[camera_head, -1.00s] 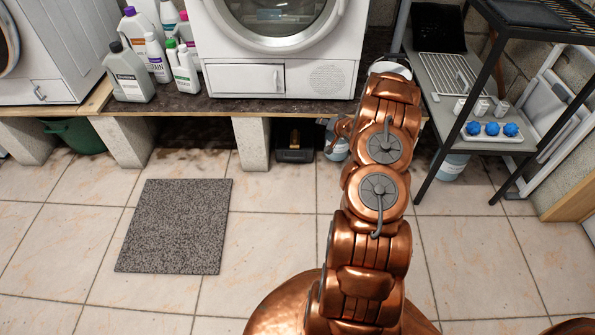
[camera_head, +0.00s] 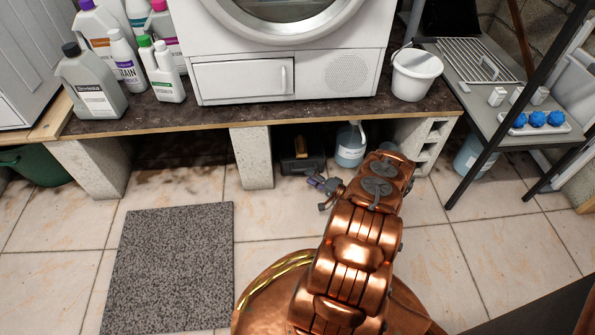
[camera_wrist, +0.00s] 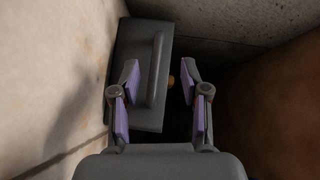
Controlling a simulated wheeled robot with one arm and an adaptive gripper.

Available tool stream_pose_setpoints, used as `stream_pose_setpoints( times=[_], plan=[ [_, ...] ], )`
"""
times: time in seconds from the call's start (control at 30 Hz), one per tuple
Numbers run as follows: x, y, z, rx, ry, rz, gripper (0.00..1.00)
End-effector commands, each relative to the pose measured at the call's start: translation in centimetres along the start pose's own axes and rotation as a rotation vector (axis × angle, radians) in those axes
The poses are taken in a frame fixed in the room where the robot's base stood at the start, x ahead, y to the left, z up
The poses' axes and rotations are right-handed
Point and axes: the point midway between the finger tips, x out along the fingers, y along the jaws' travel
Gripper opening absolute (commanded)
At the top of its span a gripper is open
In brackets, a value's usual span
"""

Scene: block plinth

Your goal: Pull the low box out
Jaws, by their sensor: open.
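The low box (camera_head: 302,163) is dark grey and sits on the floor under the plinth, in the gap right of a concrete block leg. In the wrist view the box (camera_wrist: 136,55) shows as a grey face with a raised bar handle (camera_wrist: 156,70). My gripper (camera_head: 322,186) is low over the floor, in front of and slightly right of the box. I cannot tell whether anything touches. The inside of the box is mostly hidden.
A blue-white bottle (camera_head: 350,145) stands right of the box, close to my arm. Concrete legs (camera_head: 251,157) and (camera_head: 423,143) bound the gap. A grey mat (camera_head: 168,268) lies on the tiles at left.

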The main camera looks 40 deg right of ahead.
Motion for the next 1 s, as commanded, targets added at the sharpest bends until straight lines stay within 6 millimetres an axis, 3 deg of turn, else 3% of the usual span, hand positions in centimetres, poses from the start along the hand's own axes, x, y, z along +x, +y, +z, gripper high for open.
stream_pose_setpoints(
  times=[0.47, 1.0],
  plan=[
    [-0.1, 0.3, 0.3, 0.011, -0.003, -0.011, 0.46],
    [6.2, 0.5, 0.4, 0.010, -0.005, -0.011, 0.46]
  ],
)
